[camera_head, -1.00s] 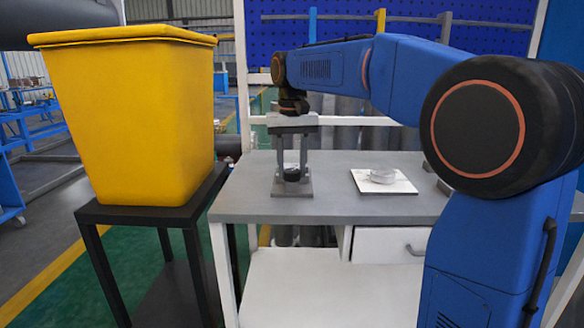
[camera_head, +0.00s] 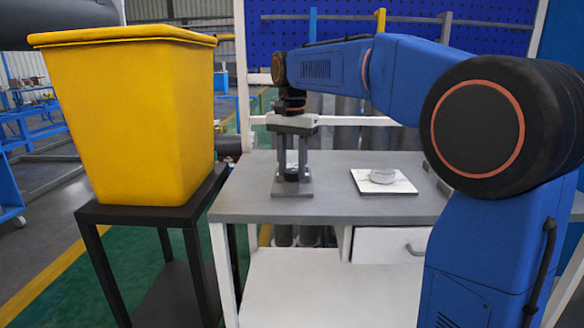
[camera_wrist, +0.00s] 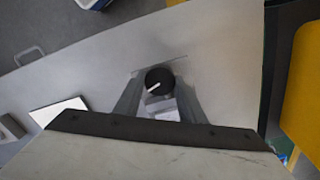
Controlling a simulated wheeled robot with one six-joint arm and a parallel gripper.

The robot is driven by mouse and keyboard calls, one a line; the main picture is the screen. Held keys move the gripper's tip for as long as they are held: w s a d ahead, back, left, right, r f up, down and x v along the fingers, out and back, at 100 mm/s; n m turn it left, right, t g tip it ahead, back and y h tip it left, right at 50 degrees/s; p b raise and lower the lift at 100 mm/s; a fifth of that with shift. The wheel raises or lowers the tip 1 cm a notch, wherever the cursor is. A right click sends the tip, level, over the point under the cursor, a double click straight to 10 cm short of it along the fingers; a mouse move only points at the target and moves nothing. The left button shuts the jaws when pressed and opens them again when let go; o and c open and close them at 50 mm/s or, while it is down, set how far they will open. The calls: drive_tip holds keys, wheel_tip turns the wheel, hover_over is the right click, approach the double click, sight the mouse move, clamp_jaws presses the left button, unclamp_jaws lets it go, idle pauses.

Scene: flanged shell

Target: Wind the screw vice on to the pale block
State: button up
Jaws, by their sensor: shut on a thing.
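The screw vice (camera_head: 292,190) stands on the grey table, its flat grey base showing in the head view. Its round black knob (camera_wrist: 158,79) with a white pointer line shows in the wrist view. My gripper (camera_head: 292,174) points straight down over the vice, and its two grey fingers are shut on the knob, one on each side. A light grey blocky part (camera_wrist: 164,108) shows beside the knob between the fingers. I cannot tell whether it is the pale block or part of the vice, nor whether jaw and block touch.
A yellow bin (camera_head: 140,120) stands on a black stand (camera_head: 165,215) at the left. The table (camera_head: 340,208) is clear in front of the vice.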

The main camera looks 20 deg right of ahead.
sight(292, 171)
drive_tip(key=shift+r, duration=0.1)
idle(0.3)
drive_tip(key=o, duration=1)
drive_tip(key=shift+o, duration=0.2)
wheel_tip(292, 171, up, 17)
drive_tip(key=shift+r, duration=0.15)
